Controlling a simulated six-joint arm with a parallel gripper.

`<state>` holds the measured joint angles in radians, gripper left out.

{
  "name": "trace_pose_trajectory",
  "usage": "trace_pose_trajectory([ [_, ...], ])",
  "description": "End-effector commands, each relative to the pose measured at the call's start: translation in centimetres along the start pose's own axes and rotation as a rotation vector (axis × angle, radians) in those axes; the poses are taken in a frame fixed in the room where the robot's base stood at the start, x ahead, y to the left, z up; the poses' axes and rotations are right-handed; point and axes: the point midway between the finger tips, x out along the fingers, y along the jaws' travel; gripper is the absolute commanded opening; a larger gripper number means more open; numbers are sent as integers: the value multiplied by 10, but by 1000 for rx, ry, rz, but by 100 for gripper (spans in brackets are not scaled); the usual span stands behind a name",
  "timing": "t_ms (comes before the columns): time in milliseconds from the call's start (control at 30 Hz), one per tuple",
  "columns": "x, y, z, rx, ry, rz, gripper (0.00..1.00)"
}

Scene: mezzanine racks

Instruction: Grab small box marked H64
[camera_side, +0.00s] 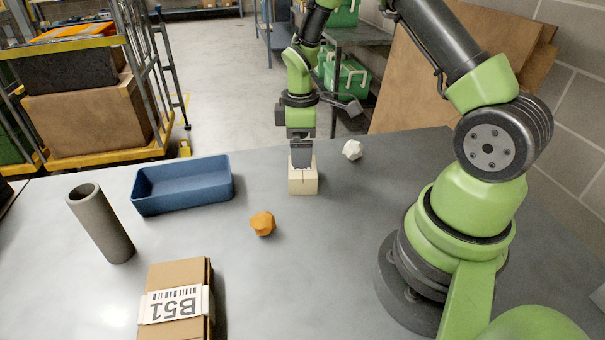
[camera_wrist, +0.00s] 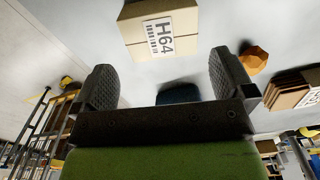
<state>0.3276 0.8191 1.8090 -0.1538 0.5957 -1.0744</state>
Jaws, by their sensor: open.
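The small box marked H64 (camera_side: 303,182) is a pale cardboard cube standing on the grey table. Its white H64 label shows in the wrist view, where the box (camera_wrist: 140,25) sits at the top of the picture. My gripper (camera_side: 302,162) points down at the box's top in the side view, and its fingers overlap the upper part of the box there. In the wrist view my gripper (camera_wrist: 162,62) has its two dark fingers wide apart with nothing between them. The box appears beyond the fingertips. Exact height over the box is hard to tell.
An orange lump (camera_side: 262,223) and a white lump (camera_side: 352,150) lie on either side of the box. A blue bin (camera_side: 150,205) stands to the left, with a grey tube (camera_side: 102,225) near it. A box marked B51 (camera_side: 180,275) lies at the front. Bare table separates them.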

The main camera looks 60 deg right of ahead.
Motion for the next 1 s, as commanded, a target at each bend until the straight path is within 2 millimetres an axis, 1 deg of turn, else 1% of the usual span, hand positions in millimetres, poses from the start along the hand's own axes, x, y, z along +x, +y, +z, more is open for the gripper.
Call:
trace_pose_trajectory([
  [33,9,-1,1,2,-3,-4,100],
  [100,17,-1,0,3,-2,-3,100],
  [267,29,-1,1,2,-1,-2,100],
  [500,65,-2,4,4,-1,-3,100],
  [567,71,-2,4,4,0,-3,100],
  [667,77,-2,4,4,2,-2,100],
  [867,77,-1,4,4,3,-1,100],
  [900,77,-1,4,4,3,-1,95],
  [967,77,-1,4,4,3,-1,82],
  [1000,77,-1,4,4,2,-1,72],
])
